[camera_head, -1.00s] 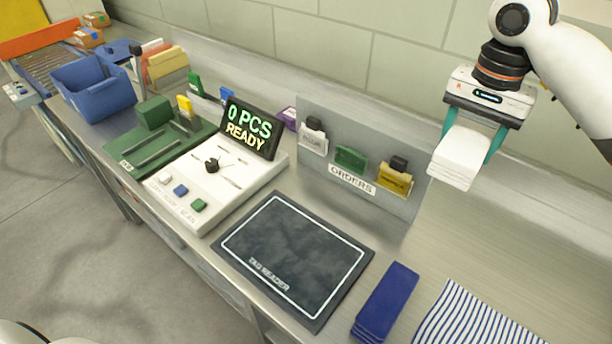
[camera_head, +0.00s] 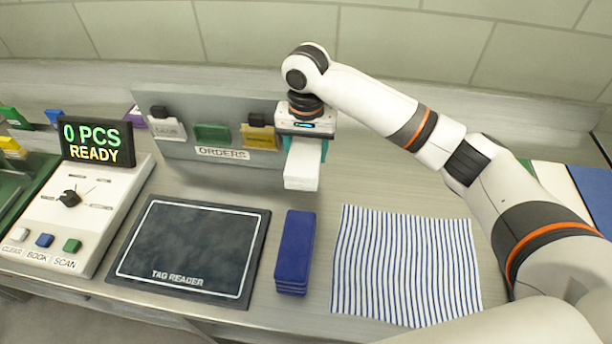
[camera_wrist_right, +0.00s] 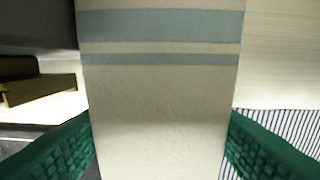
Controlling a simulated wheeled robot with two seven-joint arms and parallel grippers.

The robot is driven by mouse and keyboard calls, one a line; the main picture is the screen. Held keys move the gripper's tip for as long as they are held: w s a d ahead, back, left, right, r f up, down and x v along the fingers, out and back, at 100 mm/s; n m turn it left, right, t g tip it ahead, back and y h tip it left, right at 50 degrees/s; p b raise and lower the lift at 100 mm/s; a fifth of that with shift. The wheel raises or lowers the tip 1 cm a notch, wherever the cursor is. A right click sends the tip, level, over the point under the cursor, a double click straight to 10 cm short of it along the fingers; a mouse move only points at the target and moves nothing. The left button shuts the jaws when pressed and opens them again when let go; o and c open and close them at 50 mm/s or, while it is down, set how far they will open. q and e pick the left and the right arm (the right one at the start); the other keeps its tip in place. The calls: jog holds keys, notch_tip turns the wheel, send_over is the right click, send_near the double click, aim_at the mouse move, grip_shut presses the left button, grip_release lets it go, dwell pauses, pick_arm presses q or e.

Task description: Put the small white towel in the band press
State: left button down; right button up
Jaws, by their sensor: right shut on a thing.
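The small white towel (camera_head: 302,165) is folded into a flat stack. My right gripper (camera_head: 304,148) is shut on it, one teal finger on each side, and holds it near the right end of the orders board. In the right wrist view the towel (camera_wrist_right: 158,115) fills the middle between the green finger pads and shows two grey-blue stripes. A green device (camera_head: 14,195), perhaps the band press, is cut off at the left edge of the head view; I cannot be sure what it is. My left gripper is not in view.
The grey orders board (camera_head: 180,150) holds several cards. A black tag reader mat (camera_head: 190,245), a folded blue cloth (camera_head: 295,250) and a striped cloth (camera_head: 405,265) lie in front. A white control panel (camera_head: 75,215) with a "0 PCS READY" display (camera_head: 96,142) stands left.

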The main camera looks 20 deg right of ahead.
notch_tip(320, 180, down, 10)
jog(key=shift+r+p, duration=0.25)
jog(key=shift+p, duration=0.1)
jog(key=o, duration=1)
jog(key=shift+f, duration=0.15)
jog(key=shift+o, duration=0.2)
